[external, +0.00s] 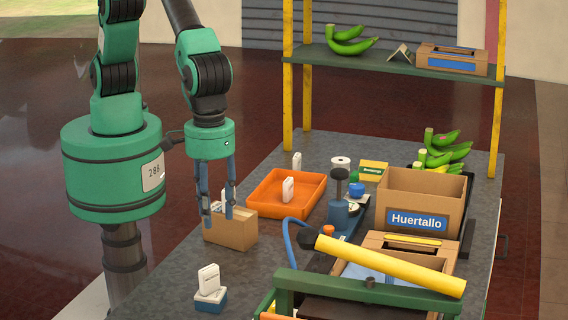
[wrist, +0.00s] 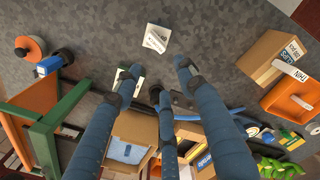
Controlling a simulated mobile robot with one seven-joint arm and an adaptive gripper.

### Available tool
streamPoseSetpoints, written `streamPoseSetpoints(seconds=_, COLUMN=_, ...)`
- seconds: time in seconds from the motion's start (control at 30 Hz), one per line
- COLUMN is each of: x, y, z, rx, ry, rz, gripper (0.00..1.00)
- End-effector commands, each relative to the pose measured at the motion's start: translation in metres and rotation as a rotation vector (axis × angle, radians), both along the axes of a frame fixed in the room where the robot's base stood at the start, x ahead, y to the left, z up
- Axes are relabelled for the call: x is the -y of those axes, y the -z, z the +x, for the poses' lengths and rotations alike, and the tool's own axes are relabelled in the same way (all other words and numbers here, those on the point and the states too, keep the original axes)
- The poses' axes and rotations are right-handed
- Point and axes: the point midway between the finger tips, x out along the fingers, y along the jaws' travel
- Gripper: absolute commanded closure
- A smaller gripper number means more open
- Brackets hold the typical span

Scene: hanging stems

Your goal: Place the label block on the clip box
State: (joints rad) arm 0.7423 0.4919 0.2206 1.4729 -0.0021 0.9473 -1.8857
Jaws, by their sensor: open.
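Several white label blocks show. One (external: 208,278) stands upright on a small blue base near the table's front edge; a printed white block (wrist: 157,38) shows at the top middle of the wrist view. A small brown cardboard box (external: 231,232), perhaps the clip box, sits left of the tray and at right in the wrist view (wrist: 278,52). My gripper (external: 217,222) is open and empty, its fingers (wrist: 157,88) spread; in the external view they overlap the brown box.
The orange tray (external: 264,203) lies behind the brown box. The Huertallo box (external: 456,206), a blue stand (external: 338,212) and a green frame with a yellow roller (external: 390,265) crowd the right. A yellow-posted shelf (external: 385,66) rises behind. Grey table around the front block is clear.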

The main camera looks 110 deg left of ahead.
Motion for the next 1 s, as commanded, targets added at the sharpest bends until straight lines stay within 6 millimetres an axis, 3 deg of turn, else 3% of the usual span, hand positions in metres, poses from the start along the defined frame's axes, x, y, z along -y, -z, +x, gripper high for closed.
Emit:
streamPoseSetpoints(seconds=0.17, x=-0.042, y=-0.044, z=0.009, rx=0.028, ry=0.064, rz=-0.020, gripper=0.60)
streamPoseSetpoints(seconds=0.47, x=-0.139, y=-0.125, z=0.009, rx=0.094, ry=0.225, rz=-0.044, gripper=0.60)
streamPoseSetpoints(seconds=0.77, x=-0.238, y=-0.191, z=-0.014, rx=0.171, ry=0.391, rz=-0.044, gripper=0.60)
streamPoseSetpoints(seconds=1.0, x=-0.312, y=-0.231, z=-0.048, rx=0.234, ry=0.523, rz=-0.024, gripper=0.60)
